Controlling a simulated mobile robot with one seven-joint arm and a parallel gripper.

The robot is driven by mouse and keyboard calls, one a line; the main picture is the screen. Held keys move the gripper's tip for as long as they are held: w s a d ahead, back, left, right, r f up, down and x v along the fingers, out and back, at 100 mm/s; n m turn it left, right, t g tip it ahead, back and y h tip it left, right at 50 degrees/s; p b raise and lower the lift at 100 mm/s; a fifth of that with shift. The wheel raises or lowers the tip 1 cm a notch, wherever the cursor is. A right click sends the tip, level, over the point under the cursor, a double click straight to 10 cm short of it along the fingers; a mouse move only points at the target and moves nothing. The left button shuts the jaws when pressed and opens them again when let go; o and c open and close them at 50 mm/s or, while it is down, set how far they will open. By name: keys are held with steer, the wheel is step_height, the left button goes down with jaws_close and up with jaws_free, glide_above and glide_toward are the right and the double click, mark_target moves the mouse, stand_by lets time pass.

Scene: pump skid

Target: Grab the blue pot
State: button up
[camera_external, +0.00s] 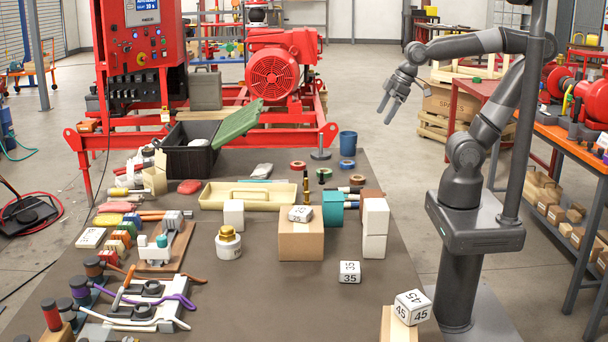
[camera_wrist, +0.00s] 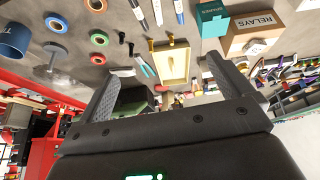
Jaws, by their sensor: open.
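The blue pot (camera_external: 348,143) is a dark blue cylinder standing upright near the far right corner of the dark table (camera_external: 292,318). In the wrist view the blue pot (camera_wrist: 13,40) is at the upper left, partly cut off by the picture's edge. My gripper (camera_external: 391,104) is raised in the air to the right of the pot, beyond the table's right edge, and apart from it. In the wrist view my gripper (camera_wrist: 162,68) has its two fingers spread wide with nothing held between them.
A blue tape roll (camera_external: 347,165) lies just in front of the pot. A dark stand (camera_external: 320,150) is to its left. White blocks (camera_external: 375,218) and a teal box (camera_external: 333,208) stand nearer. A red pump motor (camera_external: 273,75) is behind the table.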

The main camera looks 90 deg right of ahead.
steer(key=w+d+g, duration=0.2)
steer(key=w+d, duration=0.6)
steer(key=d, duration=0.3)
steer(key=n+g, duration=0.2)
glide_toward(348, 142)
steer(key=d, duration=0.4)
steer(key=shift+y, duration=0.3)
steer(key=shift+w+f, duration=0.15)
steer(key=shift+f, duration=2.75)
steer(key=shift+w+f, duration=0.15)
steer(key=shift+f, duration=2.7)
steer(key=shift+c, duration=0.3)
steer(key=c, duration=1.2)
